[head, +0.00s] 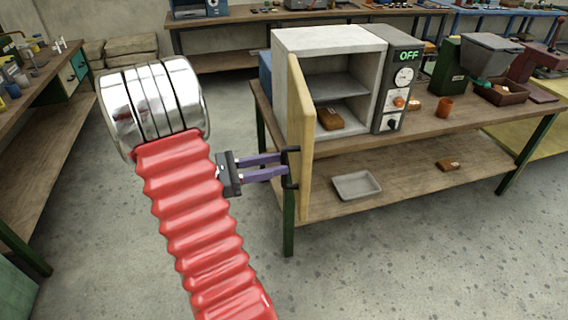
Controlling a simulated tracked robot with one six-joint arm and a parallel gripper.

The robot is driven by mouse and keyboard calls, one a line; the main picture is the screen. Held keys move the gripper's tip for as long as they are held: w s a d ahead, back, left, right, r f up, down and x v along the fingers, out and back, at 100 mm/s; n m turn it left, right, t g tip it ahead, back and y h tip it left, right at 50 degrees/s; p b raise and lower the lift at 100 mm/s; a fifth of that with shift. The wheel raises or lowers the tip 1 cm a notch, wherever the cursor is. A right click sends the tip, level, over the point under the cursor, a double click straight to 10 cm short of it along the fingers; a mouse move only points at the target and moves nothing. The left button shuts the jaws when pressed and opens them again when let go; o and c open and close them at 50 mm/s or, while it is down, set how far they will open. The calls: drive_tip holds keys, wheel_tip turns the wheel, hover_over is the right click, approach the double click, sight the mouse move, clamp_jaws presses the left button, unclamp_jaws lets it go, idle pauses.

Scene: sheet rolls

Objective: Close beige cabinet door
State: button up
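The beige cabinet door (300,140) stands swung open, nearly edge-on to me, at the left front of a grey box-shaped cabinet (330,42). A black handle (291,168) sits on the door's outer, left face. My gripper (284,165) comes from the left with two purple fingers. A gap shows between the fingers, and their tips are at the handle. I cannot tell whether they touch it. Inside the cabinet are a grey shelf and a brown block (330,118) on the floor of it.
A control panel (397,85) reading OFF is on the cabinet's right side. The cabinet stands on a wooden workbench (445,118) with green legs. Other benches line the left and back. The floor in front is clear.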

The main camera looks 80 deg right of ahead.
sight(284, 185)
drive_tip(key=shift+x, duration=1.55)
drive_tip(key=shift+c, duration=0.4)
clamp_jaws()
drive_tip(key=shift+a, duration=0.2)
drive_tip(key=shift+s+d, duration=0.1)
drive_tip(key=shift+s, duration=0.1)
